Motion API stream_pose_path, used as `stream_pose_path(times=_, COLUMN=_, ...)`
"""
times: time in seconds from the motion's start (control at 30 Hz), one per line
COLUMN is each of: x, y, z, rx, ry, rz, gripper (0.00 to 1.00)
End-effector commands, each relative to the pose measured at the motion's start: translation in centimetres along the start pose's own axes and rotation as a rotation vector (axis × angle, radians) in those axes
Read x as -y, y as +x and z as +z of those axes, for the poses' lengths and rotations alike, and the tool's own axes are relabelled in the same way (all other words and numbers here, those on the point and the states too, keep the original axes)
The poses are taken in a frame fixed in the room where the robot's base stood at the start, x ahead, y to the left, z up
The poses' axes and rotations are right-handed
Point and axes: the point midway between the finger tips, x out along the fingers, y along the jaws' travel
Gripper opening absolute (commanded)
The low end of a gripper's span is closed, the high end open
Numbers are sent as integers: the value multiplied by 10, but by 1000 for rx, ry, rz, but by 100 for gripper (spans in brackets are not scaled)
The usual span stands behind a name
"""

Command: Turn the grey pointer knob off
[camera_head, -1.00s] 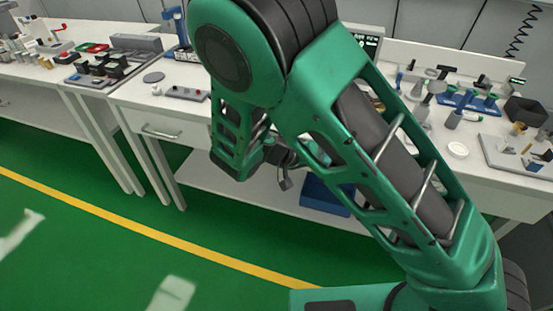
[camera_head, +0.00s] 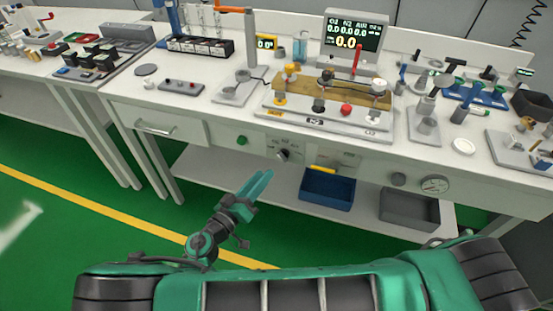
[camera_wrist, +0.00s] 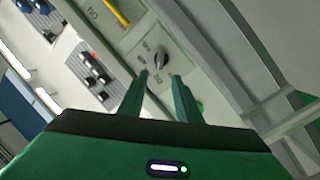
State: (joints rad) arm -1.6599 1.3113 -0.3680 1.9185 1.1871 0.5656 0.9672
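The grey pointer knob (camera_head: 283,155) sits on the front panel of the cart, below the worktop, with small markings around it. In the wrist view the knob (camera_wrist: 160,61) shows just beyond my fingertips, roughly in line with the gap between them. My gripper (camera_head: 264,175) is in front of the panel, a little below and left of the knob in the head view. In the wrist view its two fingers (camera_wrist: 159,78) are apart with nothing between them. They appear clear of the knob. The knob's pointer direction is too small to read surely.
A green button (camera_head: 242,140) is left of the knob on the panel. A yellow bar (camera_head: 322,169) and a round gauge (camera_head: 434,184) are to its right. A blue bin (camera_head: 327,190) stands on the lower shelf. The worktop above carries flasks, a display (camera_head: 352,35) and valves.

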Motion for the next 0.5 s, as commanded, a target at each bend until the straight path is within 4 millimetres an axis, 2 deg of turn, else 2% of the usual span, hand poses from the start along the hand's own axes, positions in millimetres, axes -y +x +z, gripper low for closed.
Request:
stream_pose_path(times=0.3, x=0, y=56, z=0, rx=1, ry=-1, rz=1, gripper=31)
stream_pose_path(times=0.5, x=0, y=79, z=0, rx=1, ry=-1, rz=0, gripper=31)
